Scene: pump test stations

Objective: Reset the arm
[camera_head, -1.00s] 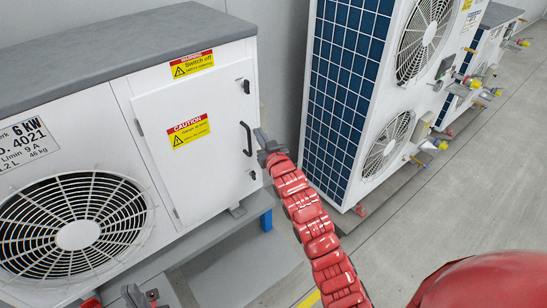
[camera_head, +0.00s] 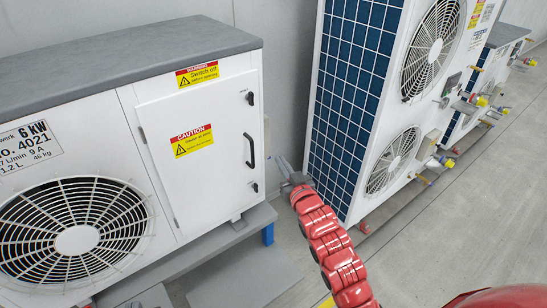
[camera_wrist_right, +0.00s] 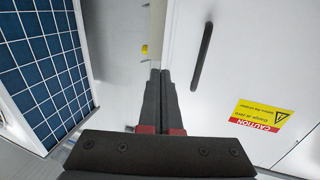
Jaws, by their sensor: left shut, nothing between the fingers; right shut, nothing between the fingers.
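My right gripper (camera_head: 283,162) is at the end of the red arm in the head view. It is shut and empty, just right of the white cabinet door (camera_head: 197,160) and apart from its black handle (camera_head: 250,150). In the right wrist view its dark fingers (camera_wrist_right: 160,75) are together, with the handle (camera_wrist_right: 202,56) to their right and nothing between them.
The cabinet door is closed and has warning labels. A fan unit (camera_head: 75,240) is on the cabinet's left. A tall white unit with a blue grille (camera_head: 345,100) stands close right of my right gripper. Open grey floor (camera_head: 450,220) lies at the right.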

